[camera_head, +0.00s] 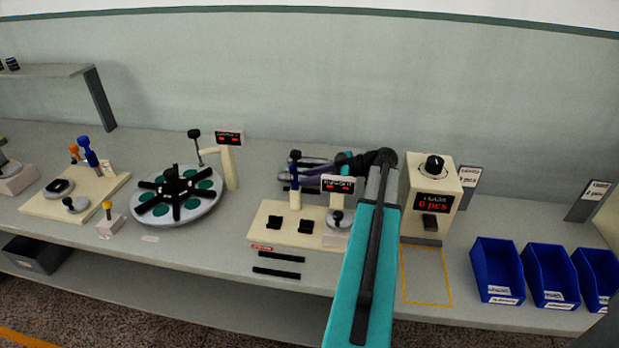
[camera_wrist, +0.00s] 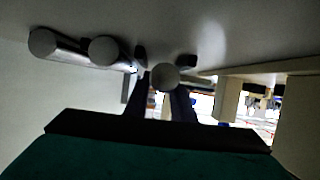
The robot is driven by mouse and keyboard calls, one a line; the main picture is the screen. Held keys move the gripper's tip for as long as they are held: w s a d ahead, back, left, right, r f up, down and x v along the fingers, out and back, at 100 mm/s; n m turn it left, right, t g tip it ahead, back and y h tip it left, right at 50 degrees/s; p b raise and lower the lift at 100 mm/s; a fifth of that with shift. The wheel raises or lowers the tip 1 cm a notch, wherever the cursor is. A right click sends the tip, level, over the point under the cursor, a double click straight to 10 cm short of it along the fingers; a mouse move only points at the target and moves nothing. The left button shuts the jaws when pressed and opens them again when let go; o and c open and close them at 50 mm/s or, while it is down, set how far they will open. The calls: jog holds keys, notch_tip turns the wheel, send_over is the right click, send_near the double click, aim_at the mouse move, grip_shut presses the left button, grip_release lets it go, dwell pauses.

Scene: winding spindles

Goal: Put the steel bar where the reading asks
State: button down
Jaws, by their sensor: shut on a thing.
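My gripper (camera_wrist: 166,94) is shut on a steel bar (camera_wrist: 165,77), whose round end faces the wrist camera between the dark fingers. Two more steel bars (camera_wrist: 48,45) (camera_wrist: 108,49) lie side by side to the left in the wrist view. In the head view, steel bars (camera_head: 312,181) show at the back of the table, behind a cream fixture (camera_head: 266,225). My arm reaches over there, and the jaws are mostly hidden. A small display (camera_head: 338,185) on that fixture has red characters too small to read. Whether the held bar touches the table is unclear.
A cream counter box (camera_head: 433,198) reads "0 pcs", right of my arm. A yellow outline (camera_head: 427,276) lies before it. Blue bins (camera_head: 497,270) stand at right. A round turntable (camera_head: 175,196) with its own display (camera_head: 229,138) stands left. A blue-handled post (camera_head: 294,178) stands close to the bars.

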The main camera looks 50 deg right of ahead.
jog(key=shift+f+b, duration=0.25)
jog(key=shift+b, duration=0.05)
dwell(0.5)
jog(key=c, duration=1.4)
grip_release()
jog(key=shift+c, duration=0.2)
